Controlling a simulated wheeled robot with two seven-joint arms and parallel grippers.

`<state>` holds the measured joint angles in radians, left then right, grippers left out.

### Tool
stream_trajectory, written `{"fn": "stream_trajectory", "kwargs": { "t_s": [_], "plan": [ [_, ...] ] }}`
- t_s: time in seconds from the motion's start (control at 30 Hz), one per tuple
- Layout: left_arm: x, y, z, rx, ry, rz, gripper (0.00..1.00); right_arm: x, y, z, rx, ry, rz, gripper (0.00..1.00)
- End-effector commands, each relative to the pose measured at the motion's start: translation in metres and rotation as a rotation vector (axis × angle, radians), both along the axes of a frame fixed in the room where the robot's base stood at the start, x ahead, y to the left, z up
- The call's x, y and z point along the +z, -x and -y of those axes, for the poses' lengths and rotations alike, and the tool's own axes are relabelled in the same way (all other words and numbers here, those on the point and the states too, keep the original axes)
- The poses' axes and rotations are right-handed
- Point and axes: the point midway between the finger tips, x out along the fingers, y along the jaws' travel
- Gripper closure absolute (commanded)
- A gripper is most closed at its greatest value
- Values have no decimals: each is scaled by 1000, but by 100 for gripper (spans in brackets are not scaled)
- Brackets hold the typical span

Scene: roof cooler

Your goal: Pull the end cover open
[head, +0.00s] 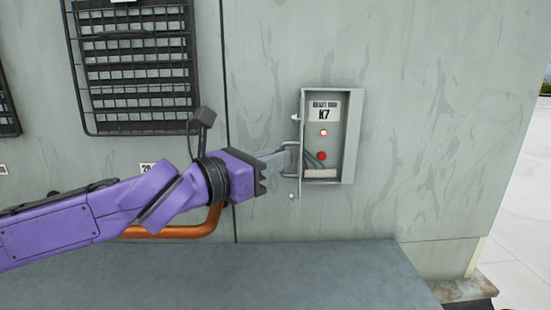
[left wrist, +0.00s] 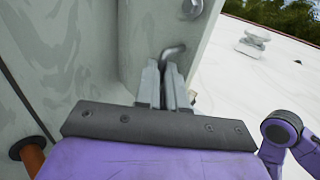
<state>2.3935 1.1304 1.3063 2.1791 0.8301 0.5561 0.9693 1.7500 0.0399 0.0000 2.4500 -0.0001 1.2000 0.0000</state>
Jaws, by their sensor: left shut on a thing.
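The end cover (head: 301,125) stands swung out from the left side of a small grey box in the head view, seen nearly edge-on. In the left wrist view its grey panel (left wrist: 150,25) rises in front of the fingers. A bent metal handle (head: 288,146) sticks out from the cover; it also shows in the left wrist view (left wrist: 174,49). My left gripper (head: 284,158) is shut on the handle, with its fingers (left wrist: 165,86) close together around it. The open box (head: 348,135) shows a K7 label, a lit red lamp, a red button and green wires. My right gripper is out of view.
A black wire grille (head: 137,65) is on the wall at upper left. A copper pipe (head: 190,229) runs below my left arm. A grey ledge (head: 300,275) lies below the box. The wall right of the box is clear up to its corner.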

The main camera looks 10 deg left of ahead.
Motion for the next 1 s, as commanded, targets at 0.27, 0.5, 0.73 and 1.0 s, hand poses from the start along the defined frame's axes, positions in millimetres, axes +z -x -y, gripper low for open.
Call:
{"fn": "stream_trajectory", "kwargs": {
  "t_s": [0.27, 0.5, 0.73, 1.0],
  "plan": [
    [4, -3, -4, 9, 7, 3, 100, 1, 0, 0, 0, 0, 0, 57],
    [4, -2, -3, 7, 5, 4, 65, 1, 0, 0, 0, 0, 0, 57],
    [2, -1, -2, 4, 3, 3, 65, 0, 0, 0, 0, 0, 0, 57],
    [4, 29, -24, 6, 7, 7, 65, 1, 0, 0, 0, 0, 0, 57]
  ]
}}
